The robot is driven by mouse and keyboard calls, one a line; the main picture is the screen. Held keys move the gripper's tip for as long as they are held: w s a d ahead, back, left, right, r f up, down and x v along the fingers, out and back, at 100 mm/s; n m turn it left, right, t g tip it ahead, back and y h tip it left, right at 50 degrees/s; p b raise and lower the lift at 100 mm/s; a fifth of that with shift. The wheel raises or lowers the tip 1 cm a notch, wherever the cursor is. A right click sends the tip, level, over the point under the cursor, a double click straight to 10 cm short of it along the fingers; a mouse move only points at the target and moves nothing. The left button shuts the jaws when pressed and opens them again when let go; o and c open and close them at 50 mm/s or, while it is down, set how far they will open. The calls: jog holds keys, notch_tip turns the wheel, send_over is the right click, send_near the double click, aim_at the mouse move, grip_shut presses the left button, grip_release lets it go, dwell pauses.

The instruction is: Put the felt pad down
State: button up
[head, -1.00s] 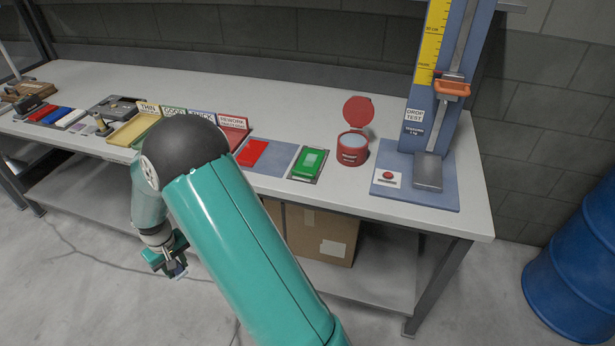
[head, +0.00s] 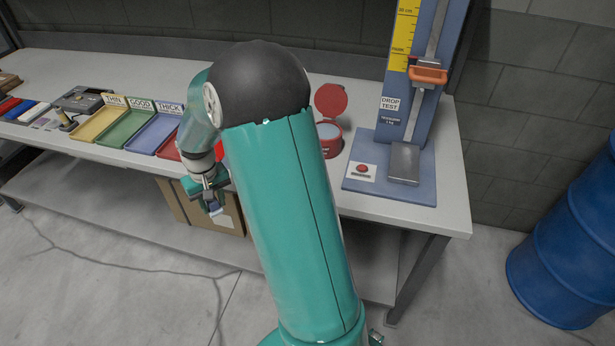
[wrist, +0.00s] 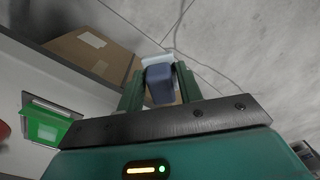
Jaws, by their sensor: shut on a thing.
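My gripper (head: 212,203) hangs in front of the bench's front edge, in front of the cardboard box on the lower shelf. It is shut on a small blue-grey block with a pale, whitish far end, which I take to be the felt pad (head: 217,211). In the wrist view the pad (wrist: 159,84) sits between the two green fingers of my gripper (wrist: 158,92). Floor and the box show beyond it, and nothing shows touching it from below.
A cardboard box (head: 172,199) stands below; a blue barrel (head: 570,235) stands right.

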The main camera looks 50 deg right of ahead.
jog(key=s+d+r+m, duration=0.3)
jog(key=s+d+r, duration=0.4)
jog(key=s, duration=0.4)
jog(key=s+d+r+m, duration=0.3)
jog(key=s+d+r, duration=0.4)
jog(key=s, duration=0.4)
jog(key=w+d+f, duration=0.2)
jog(key=d+f, duration=0.1)
jog(key=d, duration=0.1)
jog(key=w+d+f, duration=0.5)
jog(key=d+f, duration=0.1)
jog(key=d, duration=0.1)
jog(key=shift+w+d+f, duration=0.15)
jog(key=shift+d, duration=0.2)
jog(key=shift+w+d+f, duration=0.15)
jog(key=shift+d+f, duration=0.1)
jog(key=shift+f, duration=1.65)
